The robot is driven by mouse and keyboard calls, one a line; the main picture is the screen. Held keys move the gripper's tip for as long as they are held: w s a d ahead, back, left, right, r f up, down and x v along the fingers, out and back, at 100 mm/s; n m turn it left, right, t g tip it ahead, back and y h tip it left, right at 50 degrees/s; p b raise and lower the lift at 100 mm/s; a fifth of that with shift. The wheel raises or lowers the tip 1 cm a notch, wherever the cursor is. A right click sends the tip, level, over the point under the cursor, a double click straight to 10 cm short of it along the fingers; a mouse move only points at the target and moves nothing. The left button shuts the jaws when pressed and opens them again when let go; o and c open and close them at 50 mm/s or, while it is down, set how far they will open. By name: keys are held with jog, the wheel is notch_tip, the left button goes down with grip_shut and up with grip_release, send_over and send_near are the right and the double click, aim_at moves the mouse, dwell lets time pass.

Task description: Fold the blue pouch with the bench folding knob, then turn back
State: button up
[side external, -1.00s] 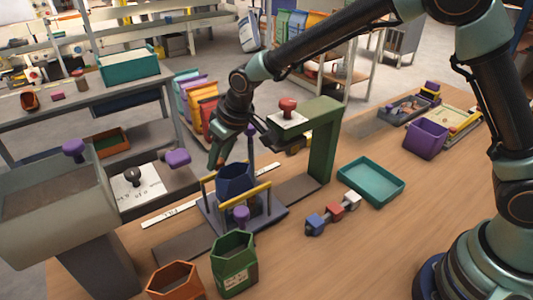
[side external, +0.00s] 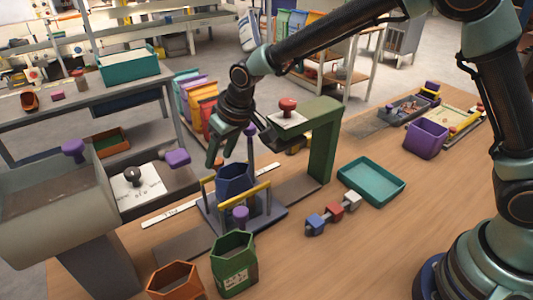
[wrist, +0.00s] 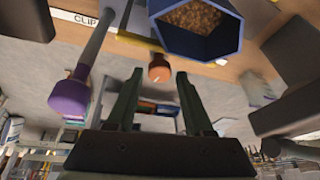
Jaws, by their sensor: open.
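The blue pouch (side external: 235,180) stands open and upright in a grey bench stand with yellow rails (side external: 208,192). In the wrist view the pouch (wrist: 205,42) is at the top right, with brown grains inside. My gripper (wrist: 158,76) is open and empty, above and beside the pouch. An orange knob (wrist: 159,68) appears between its fingertips in the wrist view; no contact is visible. A purple knob (wrist: 70,98) on a grey rod lies left of the fingers there. Which knob folds the pouch is unclear.
A green arch (side external: 322,145) with a red knob (side external: 288,105) stands right of the pouch. Green (side external: 234,265) and orange (side external: 175,280) containers are in front. A teal tray (side external: 371,182) and a row of small blocks (side external: 334,213) lie to the right.

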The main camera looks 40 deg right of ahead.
jog(key=v, duration=1.1)
jog(key=shift+o, duration=1.4)
jog(key=w+f+n, duration=0.1)
jog(key=f, duration=0.2)
jog(key=w+a+f+n, duration=0.1)
jog(key=w+f, duration=0.1)
jog(key=f, duration=0.2)
jog(key=w+a+f+n, duration=0.1)
jog(key=f, duration=0.3)
jog(key=shift+w+f, duration=0.15)
jog(key=shift+w, duration=0.05)
grip_shut()
